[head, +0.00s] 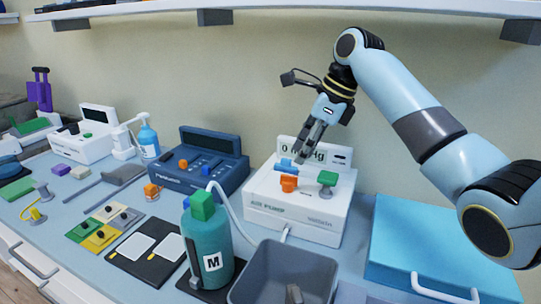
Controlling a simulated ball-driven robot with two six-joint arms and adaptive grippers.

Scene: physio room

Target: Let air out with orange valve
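The orange valve (288,184) sits on top of a white box-shaped device (295,215), towards its front left. A blue part (286,165) is just behind it, and a green knob (327,180) stands to its right. The device's upright display (316,156) reads 0 with mmHg partly covered. My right gripper (303,157) points down above the device, behind and a little right of the orange valve, apart from it. Its dark fingers are close together and seem to hold nothing; whether they are fully shut is unclear. My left gripper is out of view.
A teal bottle marked M (207,245) and a grey open bin (284,270) stand in front of the device. A dark blue device (205,160) is to the left, a light blue case (435,245) to the right. A pale hose (226,203) runs by the device. A shelf (300,8) hangs above.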

